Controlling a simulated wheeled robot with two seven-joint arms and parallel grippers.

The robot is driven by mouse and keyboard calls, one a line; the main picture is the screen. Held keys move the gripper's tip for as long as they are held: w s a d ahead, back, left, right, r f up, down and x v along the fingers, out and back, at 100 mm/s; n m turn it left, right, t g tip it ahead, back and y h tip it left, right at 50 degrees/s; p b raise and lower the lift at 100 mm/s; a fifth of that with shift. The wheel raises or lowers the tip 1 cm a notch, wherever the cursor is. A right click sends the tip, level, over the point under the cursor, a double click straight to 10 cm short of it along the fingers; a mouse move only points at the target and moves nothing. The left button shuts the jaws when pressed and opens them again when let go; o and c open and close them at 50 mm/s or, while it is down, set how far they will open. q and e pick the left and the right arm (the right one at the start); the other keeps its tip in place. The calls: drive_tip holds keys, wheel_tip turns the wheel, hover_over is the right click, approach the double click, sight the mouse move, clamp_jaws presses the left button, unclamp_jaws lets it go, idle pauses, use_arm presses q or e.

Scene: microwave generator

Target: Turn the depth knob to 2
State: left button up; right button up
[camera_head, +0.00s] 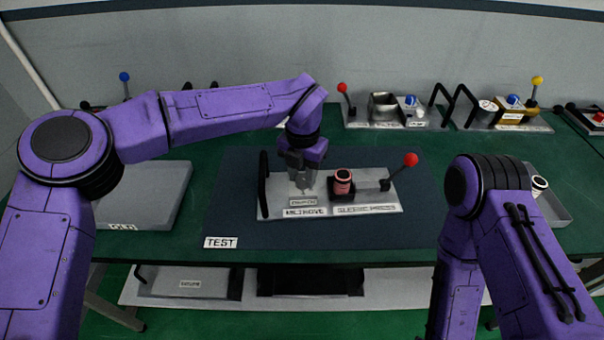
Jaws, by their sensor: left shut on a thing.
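A light grey device panel (380,208) lies on the dark mat, with small labels along its front edge. My left gripper (303,182) reaches down onto the panel's left part and is shut on what seems to be the depth knob. The fingers hide the knob, so its setting cannot be read. A small label (303,202) sits just in front of the fingers. My right arm comes in at the right and bends down; its gripper is out of view.
A grey tray (145,193) lies left of the mat (320,236). More devices line the back of the green table.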

sight(302, 178)
idle(0.4)
use_arm(q)
drive_tip(key=o, duration=1)
drive_tip(key=shift+w, duration=0.1)
drive_tip(key=shift+o, duration=0.2)
wheel_tip(302, 178, up, 10)
drive_tip(key=b, duration=0.1)
drive_tip(key=shift+r, duration=0.2)
